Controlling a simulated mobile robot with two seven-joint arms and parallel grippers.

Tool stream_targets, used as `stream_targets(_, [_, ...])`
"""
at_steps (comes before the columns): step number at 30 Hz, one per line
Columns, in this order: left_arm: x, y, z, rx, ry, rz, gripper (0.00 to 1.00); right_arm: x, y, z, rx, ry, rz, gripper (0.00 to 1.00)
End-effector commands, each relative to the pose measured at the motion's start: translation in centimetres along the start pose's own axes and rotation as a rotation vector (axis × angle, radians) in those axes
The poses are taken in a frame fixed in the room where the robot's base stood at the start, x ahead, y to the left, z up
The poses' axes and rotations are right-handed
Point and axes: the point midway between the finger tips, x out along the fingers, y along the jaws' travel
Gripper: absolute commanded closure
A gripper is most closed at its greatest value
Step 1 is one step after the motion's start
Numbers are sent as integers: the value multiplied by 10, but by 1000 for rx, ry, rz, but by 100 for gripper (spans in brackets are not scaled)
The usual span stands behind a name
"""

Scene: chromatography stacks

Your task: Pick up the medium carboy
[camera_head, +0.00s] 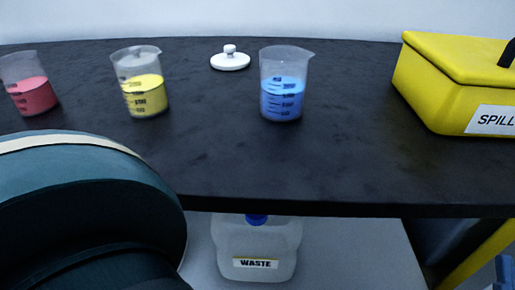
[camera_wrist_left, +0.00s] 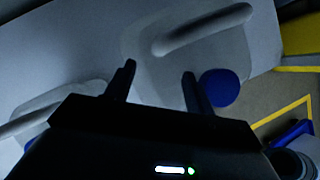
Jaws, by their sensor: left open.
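In the left wrist view, a pale translucent carboy (camera_wrist_left: 220,52) with a raised handle and a round blue cap (camera_wrist_left: 220,88) lies just beyond my left gripper (camera_wrist_left: 159,69). The gripper's two dark fingers are apart, with nothing clearly held between them; whether they touch the carboy I cannot tell. A second pale carboy (camera_wrist_left: 75,92) with a handle shows at the left, partly hidden by the gripper body. In the head view, a carboy labelled WASTE (camera_head: 256,243) with a blue cap stands below the table edge. Which carboy is the medium one I cannot tell. My right gripper is not in view.
The black table (camera_head: 330,165) overhangs the WASTE carboy. On it stand beakers of red (camera_head: 33,95), yellow (camera_head: 146,96) and blue liquid (camera_head: 282,98), a white lid (camera_head: 230,60) and a yellow spill box (camera_head: 440,85). Yellow floor lines (camera_wrist_left: 285,112) show in the wrist view.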

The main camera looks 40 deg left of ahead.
Motion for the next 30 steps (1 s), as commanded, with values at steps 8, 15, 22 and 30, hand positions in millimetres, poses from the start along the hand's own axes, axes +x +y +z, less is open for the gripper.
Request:
stream_targets(8, [23,0,28,-1,-1,-1,46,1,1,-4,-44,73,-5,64])
stream_targets(15, [28,0,28,0,0,0,46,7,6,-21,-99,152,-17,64])
stream_targets(22, [28,0,28,0,0,0,55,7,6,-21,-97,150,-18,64])
stream_targets(30, [28,0,28,0,0,0,77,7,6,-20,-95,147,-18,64])
